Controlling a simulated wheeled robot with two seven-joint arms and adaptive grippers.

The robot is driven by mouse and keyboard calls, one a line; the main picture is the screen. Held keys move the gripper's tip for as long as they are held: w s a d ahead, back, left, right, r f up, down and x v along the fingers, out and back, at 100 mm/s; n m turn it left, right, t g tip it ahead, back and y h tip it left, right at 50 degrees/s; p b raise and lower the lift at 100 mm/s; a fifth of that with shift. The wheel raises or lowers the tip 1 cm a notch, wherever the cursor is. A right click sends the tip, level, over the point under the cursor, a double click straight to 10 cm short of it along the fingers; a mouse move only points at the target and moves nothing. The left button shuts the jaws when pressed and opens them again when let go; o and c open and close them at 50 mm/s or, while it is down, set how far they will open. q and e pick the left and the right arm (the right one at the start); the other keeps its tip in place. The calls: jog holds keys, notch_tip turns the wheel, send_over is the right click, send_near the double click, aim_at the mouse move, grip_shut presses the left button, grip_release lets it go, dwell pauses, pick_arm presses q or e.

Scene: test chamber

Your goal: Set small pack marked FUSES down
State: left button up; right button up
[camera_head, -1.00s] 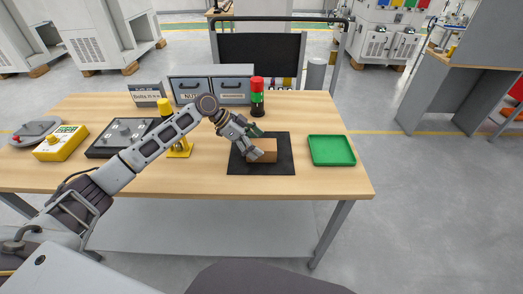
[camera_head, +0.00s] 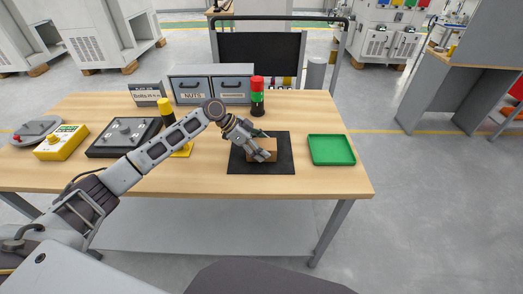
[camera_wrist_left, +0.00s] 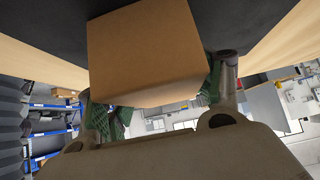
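A plain brown box-shaped pack (camera_head: 268,143) rests on the black mat (camera_head: 283,166) on the workbench. No FUSES marking is readable on the faces I see. My left gripper (camera_head: 260,148) is at the pack, its fingers covering part of it. In the left wrist view the pack (camera_wrist_left: 150,50) fills the space between the fingers of my left gripper (camera_wrist_left: 158,100), one on each side with green pads. The pack hides part of the pads, so I cannot tell whether they press on it. My right gripper is not in view.
A green tray (camera_head: 331,162) stands right of the mat. A red-green signal light (camera_head: 257,97) and grey drawers (camera_head: 192,91) stand behind. A yellow stand (camera_head: 182,151) is left of the mat, near my arm. Bare bench lies in front of the mat.

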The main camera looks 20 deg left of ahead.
aim_at(262, 144)
pick_arm(q)
jog(key=c, duration=0.4)
jog(key=shift+c, duration=0.7)
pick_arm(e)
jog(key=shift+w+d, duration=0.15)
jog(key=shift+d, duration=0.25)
pick_arm(q)
jog(key=shift+r, duration=0.5)
notch_tip(262, 144, up, 8)
jog(key=shift+f, duration=0.1)
jog(key=shift+r, duration=0.6)
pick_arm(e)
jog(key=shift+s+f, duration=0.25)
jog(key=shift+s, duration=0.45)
